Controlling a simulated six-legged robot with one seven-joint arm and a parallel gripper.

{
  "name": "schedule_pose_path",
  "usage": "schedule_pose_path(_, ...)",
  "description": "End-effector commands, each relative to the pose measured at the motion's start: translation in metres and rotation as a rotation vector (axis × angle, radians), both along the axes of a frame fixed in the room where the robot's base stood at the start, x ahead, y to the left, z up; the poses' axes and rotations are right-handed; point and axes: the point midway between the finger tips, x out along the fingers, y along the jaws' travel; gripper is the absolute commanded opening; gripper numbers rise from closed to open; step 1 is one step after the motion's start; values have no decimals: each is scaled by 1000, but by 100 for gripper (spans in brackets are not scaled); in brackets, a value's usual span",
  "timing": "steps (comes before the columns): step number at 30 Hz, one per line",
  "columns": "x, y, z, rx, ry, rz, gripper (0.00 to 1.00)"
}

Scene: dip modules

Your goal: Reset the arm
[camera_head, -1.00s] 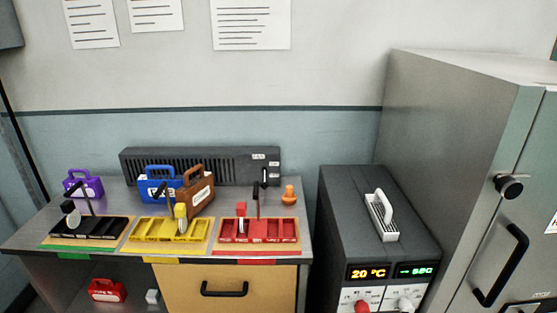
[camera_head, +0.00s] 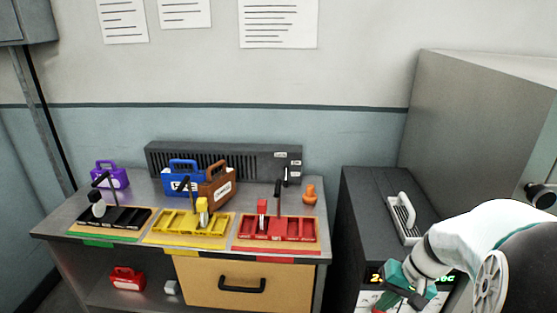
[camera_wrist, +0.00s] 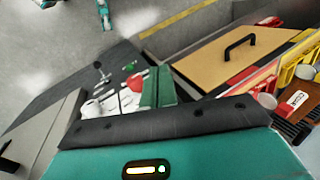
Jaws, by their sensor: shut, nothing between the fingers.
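My arm reaches in from the lower right in the head view, with white links and a teal hand. My gripper (camera_head: 408,292) is low in front of the dark box with the displays. In the wrist view my gripper's green fingers (camera_wrist: 157,91) lie together with nothing seen between them. A red knob (camera_wrist: 138,82) on the box's front shows just left of the fingers; I cannot tell how close it is.
A dark box (camera_head: 370,205) with a white-handled part (camera_head: 404,216) on top stands right of the bench. A grey cabinet (camera_head: 470,120) is behind my arm. The bench holds black (camera_head: 112,219), yellow (camera_head: 190,228) and red (camera_head: 277,229) trays and several coloured cases.

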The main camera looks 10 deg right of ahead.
Motion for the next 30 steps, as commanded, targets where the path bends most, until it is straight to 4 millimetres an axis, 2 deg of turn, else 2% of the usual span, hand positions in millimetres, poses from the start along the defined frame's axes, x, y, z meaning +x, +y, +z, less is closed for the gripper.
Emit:
schedule_pose_path(1,2,18,15,-49,-14,41,0)
schedule_pose_path(9,-8,90,74,-268,-116,184,0)
schedule_pose_path(18,-40,155,125,-434,-326,297,0)
schedule_pose_path(24,-55,173,140,-473,-422,326,0)
schedule_pose_path(30,-56,174,141,-476,-431,326,0)
